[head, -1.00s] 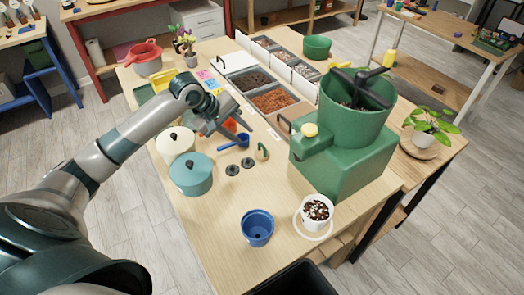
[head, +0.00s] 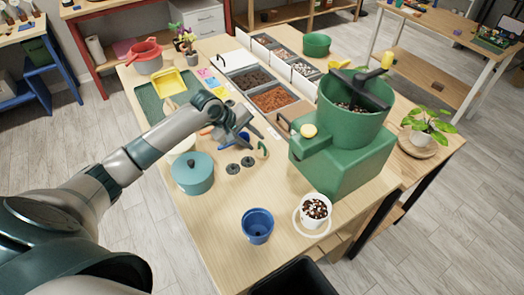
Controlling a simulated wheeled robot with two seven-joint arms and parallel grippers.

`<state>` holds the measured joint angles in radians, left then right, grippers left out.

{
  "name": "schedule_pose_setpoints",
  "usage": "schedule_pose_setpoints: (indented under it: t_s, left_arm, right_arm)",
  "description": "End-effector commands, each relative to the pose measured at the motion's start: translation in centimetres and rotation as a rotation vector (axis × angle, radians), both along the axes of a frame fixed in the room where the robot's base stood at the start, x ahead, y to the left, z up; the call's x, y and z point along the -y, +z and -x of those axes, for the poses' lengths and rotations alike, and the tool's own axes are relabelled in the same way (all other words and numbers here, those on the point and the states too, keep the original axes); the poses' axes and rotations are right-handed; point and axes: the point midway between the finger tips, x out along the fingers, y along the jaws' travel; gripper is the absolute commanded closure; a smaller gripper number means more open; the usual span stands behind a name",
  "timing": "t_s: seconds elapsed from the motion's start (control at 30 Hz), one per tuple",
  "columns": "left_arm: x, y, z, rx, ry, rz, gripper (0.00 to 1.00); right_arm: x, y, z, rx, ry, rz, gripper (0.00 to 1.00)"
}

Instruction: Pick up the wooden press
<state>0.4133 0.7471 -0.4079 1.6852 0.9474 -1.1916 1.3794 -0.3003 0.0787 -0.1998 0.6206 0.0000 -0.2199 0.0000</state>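My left gripper (head: 241,130) is low over the middle of the wooden table, pointing down and right. Its dark fingers overlap the small tools there, and I cannot tell whether they are apart or touching something. I cannot clearly make out the wooden press. A pale wood-coloured thing (head: 170,104) lies at the green tray (head: 150,101), partly behind my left arm. A small curved green and tan tool (head: 262,150) lies just right of the gripper. The blue scoop (head: 244,137) is mostly hidden by the fingers. My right gripper is not in view.
A teal lidded pot (head: 192,174) stands in front of the gripper, with a cream pot (head: 181,146) partly hidden behind it. Two dark discs (head: 233,168) lie nearby. A large green machine (head: 340,150) stands to the right. A blue pot (head: 257,226) and white pot (head: 314,209) stand nearer.

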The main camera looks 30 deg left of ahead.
Motion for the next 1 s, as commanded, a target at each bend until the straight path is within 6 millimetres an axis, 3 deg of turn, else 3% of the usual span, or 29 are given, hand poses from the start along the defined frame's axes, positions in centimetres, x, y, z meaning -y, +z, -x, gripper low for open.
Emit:
schedule_pose_setpoints:
  t_s: [0.13, 0.4, 0.87, 1.0]
  left_arm:
    - [1.0, -0.8, -1.1, -0.002, 0.001, 0.004, 0.7]
    - [1.5, -3.0, -2.1, 0.0, 0.001, 0.0, 0.7]
    - [1.5, -3.1, -2.1, 0.0, 0.0, 0.0, 0.7]
    - [1.5, -3.1, -2.1, 0.0, 0.0, 0.0, 1.0]
  right_arm:
    - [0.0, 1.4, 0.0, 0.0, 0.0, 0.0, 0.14]
    - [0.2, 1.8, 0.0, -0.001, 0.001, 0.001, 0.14]
    - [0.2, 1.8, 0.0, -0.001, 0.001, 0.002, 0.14]
    - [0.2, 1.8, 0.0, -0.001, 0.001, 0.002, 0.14]
